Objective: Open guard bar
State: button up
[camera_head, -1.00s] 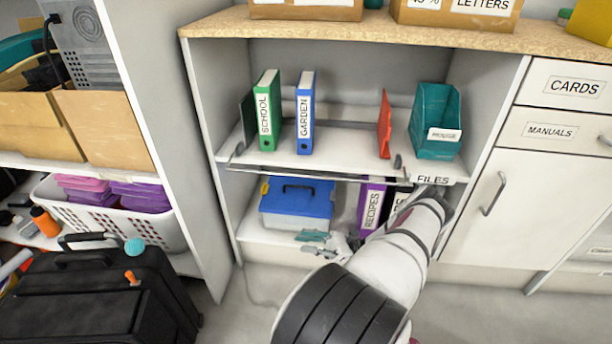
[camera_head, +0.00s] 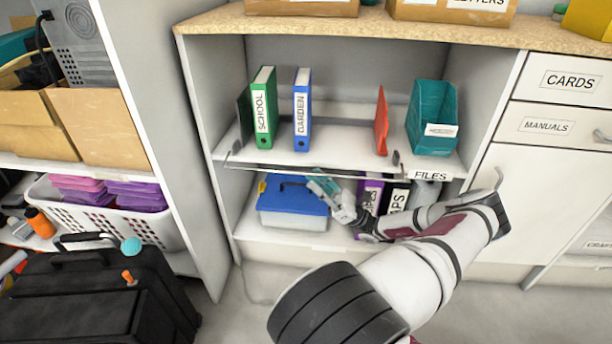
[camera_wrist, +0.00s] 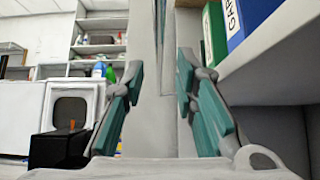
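The guard bar (camera_head: 262,169) is a thin pale rail along the front edge of the shelf with the green and blue binders. It runs from a bracket at the left to near the FILES label. My gripper (camera_head: 322,184) has teal fingers and is at the front of the shelving, close to the bar's middle, just below the shelf edge. In the wrist view my gripper (camera_wrist: 163,95) has its two fingers wide apart, with a grey upright panel behind them. I cannot tell whether the fingers touch the bar.
The shelf holds a green binder (camera_head: 264,108), a blue binder (camera_head: 302,110), a red folder (camera_head: 381,121) and a teal file holder (camera_head: 432,117). Below stand a blue-lidded box (camera_head: 292,208) and more binders. A black case (camera_head: 95,290) stands on the floor at left.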

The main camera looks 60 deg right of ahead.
aim_at(306, 174)
jog(key=shift+b+x, duration=0.3)
jog(key=shift+x, duration=1.9)
grip_shut()
